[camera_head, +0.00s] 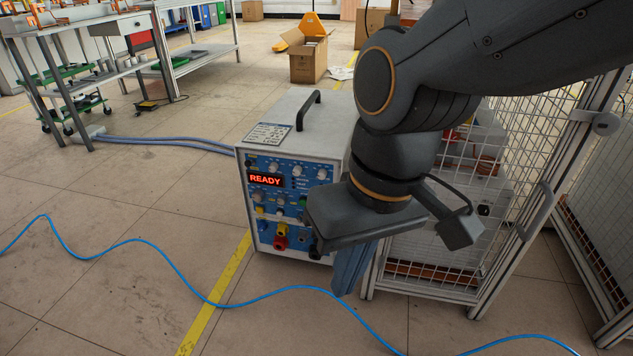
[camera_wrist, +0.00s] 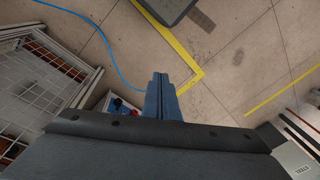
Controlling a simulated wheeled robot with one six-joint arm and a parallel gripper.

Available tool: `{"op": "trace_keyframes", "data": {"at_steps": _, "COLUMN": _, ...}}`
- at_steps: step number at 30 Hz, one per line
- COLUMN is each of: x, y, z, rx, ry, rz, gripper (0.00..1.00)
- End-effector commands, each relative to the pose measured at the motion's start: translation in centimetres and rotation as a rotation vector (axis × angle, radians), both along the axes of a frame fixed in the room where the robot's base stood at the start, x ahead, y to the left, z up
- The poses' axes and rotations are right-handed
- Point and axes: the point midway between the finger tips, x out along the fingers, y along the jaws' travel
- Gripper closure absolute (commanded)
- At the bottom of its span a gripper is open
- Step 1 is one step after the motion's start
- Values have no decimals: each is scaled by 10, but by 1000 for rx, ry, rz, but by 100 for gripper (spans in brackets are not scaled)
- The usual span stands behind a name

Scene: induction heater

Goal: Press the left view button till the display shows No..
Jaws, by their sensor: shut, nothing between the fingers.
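The induction heater (camera_head: 338,122) is a pale grey box with a black top handle and a blue front panel in the head view. Its display (camera_head: 265,179) reads READY in red letters. Knobs and small buttons (camera_head: 280,200) sit around and below the display; they are too small for me to tell which is the left view button. My gripper (camera_head: 346,285) is shut and empty, pointing down in front of the panel's lower right and covering part of it. In the wrist view, my shut gripper (camera_wrist: 160,84) has a corner of the heater (camera_wrist: 118,103) to its left.
A mesh cage (camera_head: 430,250) stands right of the heater. Work tables (camera_head: 100,30) and a cardboard box (camera_head: 308,62) are behind. Floor left of the heater is mostly clear.

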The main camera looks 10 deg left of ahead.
Motion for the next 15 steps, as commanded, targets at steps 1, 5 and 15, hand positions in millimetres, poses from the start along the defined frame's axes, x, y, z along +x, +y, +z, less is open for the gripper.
{"op": "trace_keyframes", "data": {"at_steps": 1, "x": 0, "y": 0, "z": 0, "rx": 0, "ry": 0, "rz": 0, "gripper": 100}}
{"op": "trace_keyframes", "data": {"at_steps": 5, "x": 0, "y": 0, "z": 0, "rx": 0, "ry": 0, "rz": 0, "gripper": 100}}
{"op": "trace_keyframes", "data": {"at_steps": 15, "x": 49, "y": 37, "z": -20, "rx": 36, "ry": -101, "rz": 101, "gripper": 100}}
